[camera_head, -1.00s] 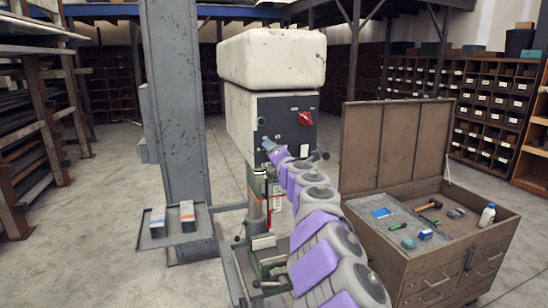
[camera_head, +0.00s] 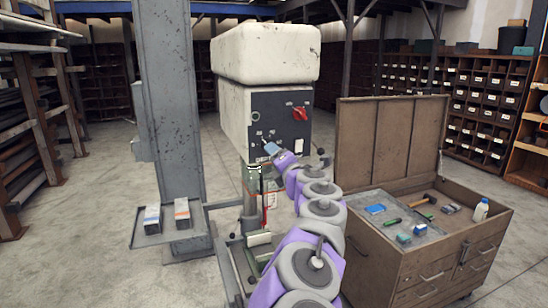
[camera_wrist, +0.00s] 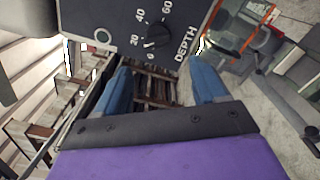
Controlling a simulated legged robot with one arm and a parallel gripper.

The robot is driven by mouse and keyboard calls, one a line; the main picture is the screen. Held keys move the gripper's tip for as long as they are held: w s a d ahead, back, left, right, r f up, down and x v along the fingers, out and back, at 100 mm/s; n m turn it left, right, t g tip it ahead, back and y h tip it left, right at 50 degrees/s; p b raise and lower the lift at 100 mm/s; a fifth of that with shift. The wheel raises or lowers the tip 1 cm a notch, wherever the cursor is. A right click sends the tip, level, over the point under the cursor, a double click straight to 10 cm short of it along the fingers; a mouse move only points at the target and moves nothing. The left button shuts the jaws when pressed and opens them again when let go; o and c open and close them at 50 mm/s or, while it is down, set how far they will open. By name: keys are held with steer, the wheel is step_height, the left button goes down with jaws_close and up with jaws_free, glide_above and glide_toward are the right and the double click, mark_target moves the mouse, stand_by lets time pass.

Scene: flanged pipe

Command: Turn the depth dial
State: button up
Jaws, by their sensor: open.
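The depth dial (camera_wrist: 157,36) is a black knob on a dark panel in the wrist view, near the top middle. A scale around it shows 0, 20, 40 and 60, with the word DEPTH to its right. My gripper (camera_wrist: 160,78) has two blue fingers, spread apart and empty. In the picture the dial lies above the gap between the fingertips, with nothing held. In the head view my gripper (camera_head: 271,148) is in front of the lower part of the machine's dark panel (camera_head: 281,117). The dial is too small to make out clearly there.
A red switch (camera_head: 299,113) sits higher on the panel. A grey column (camera_head: 174,120) with a small tray (camera_head: 142,237) stands at left. An open-lidded tool cabinet (camera_head: 385,262) stands at right, close to my arm. The floor at left is clear.

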steer(key=v, duration=0.9)
steer(key=shift+p, duration=0.4)
steer(key=shift+d, duration=0.1)
steer(key=shift+c, duration=0.5)
